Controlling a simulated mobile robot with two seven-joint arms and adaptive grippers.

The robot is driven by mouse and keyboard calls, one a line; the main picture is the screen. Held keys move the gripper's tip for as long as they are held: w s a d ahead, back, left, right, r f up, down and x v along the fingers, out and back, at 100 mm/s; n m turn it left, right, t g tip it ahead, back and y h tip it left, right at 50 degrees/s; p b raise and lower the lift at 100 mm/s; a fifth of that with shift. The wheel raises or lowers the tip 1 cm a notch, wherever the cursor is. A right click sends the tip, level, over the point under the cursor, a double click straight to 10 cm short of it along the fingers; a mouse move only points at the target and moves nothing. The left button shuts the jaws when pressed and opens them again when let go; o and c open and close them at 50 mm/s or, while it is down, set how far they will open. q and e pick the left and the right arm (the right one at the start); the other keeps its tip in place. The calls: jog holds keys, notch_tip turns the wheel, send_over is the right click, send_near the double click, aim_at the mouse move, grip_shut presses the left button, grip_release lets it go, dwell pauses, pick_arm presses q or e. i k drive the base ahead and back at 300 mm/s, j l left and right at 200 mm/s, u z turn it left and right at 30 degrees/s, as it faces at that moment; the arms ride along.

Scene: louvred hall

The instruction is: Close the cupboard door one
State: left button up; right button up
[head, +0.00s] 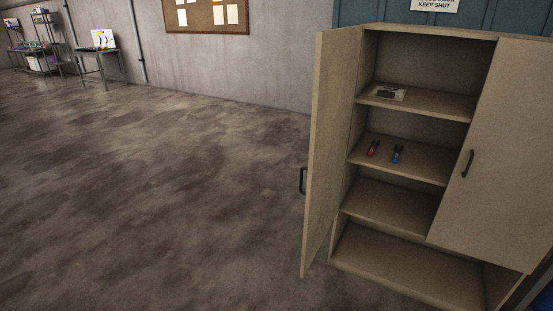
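A beige wooden cupboard (451,76) stands at the right of the head view. Its left door (329,150) is swung wide open toward me, with a dark handle (302,180) on its outer face. Its right door (499,160) has a dark handle (467,163) and stands across the right side of the front; I cannot tell if it is fully shut. No label shows which door is door one. Neither of my grippers is in view.
Cupboard shelves hold a flat card-like item (388,93), a red marker-like item (373,149) and a blue one (397,154). Bare concrete floor (170,190) lies open left of the cupboard. A small table (97,53), a rack (45,40) and a corkboard (206,16) are at the back.

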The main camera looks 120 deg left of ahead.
aim_at(337, 54)
jog(key=k+j+u, duration=0.1)
jog(key=u, duration=0.35)
jog(key=k+j+u, duration=0.1)
jog(key=u, duration=0.35)
jog(key=j+u, duration=0.15)
jog(key=u, duration=0.35)
jog(key=k+j+u, duration=0.1)
jog(key=j+u, duration=0.85)
jog(key=j, duration=0.9)
jog(key=i, duration=0.1)
